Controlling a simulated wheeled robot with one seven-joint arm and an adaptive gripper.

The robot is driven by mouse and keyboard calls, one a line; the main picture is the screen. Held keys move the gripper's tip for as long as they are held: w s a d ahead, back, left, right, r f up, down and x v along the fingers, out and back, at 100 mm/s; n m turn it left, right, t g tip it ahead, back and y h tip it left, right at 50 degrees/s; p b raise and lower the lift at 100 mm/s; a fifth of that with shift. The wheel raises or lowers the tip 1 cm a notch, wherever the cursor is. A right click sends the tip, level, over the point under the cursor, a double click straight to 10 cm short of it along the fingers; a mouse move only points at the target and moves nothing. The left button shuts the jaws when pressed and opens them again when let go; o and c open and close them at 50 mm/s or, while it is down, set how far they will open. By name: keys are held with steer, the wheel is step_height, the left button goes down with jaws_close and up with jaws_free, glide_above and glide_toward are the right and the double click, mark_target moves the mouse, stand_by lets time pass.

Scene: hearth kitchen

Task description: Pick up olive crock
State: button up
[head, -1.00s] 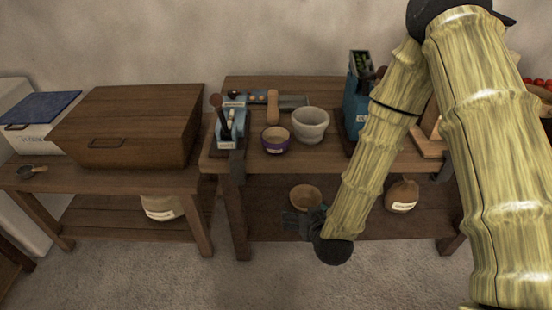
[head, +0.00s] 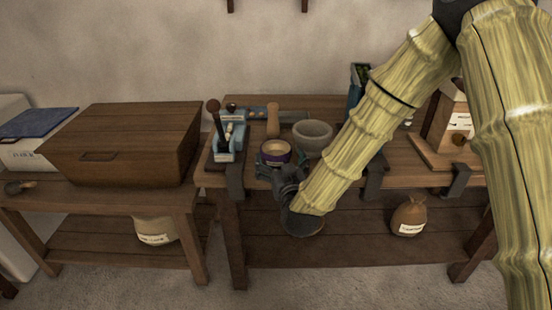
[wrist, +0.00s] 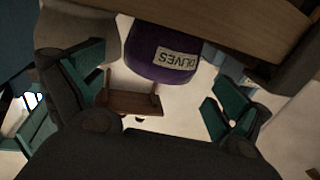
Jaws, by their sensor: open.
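The olive crock (head: 275,153) is a small, dark purple pot with a pale top, standing near the front edge of the middle table. In the wrist view the crock (wrist: 165,52) shows its "OLIVES" label upside down, ahead of and between my fingers. My gripper (head: 272,174) is open and just in front of the crock, partly covering its lower front in the head view. In the wrist view my gripper (wrist: 158,88) has its teal fingers spread wide, with nothing held between them. I cannot tell whether a finger touches the crock.
A grey mortar (head: 313,137) stands close to the right of the crock. A blue-and-white device (head: 228,138) stands to its left, and a wooden-handled tool (head: 273,120) lies behind. The table edge (wrist: 235,25) crosses the wrist view's top right. A sack (head: 408,216) sits on the lower shelf.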

mark_target(273, 142)
steer(key=shift+w+a+f, duration=0.1)
steer(key=shift+w+a, duration=0.1)
steer(key=shift+w, duration=0.75)
steer(key=shift+w+a+r, duration=0.1)
steer(key=shift+w+a, duration=0.05)
steer(key=shift+w, duration=0.85)
steer(key=shift+w+a+f, duration=0.1)
steer(key=shift+w+a, duration=0.1)
steer(key=shift+w, duration=0.75)
steer(key=c, duration=1.1)
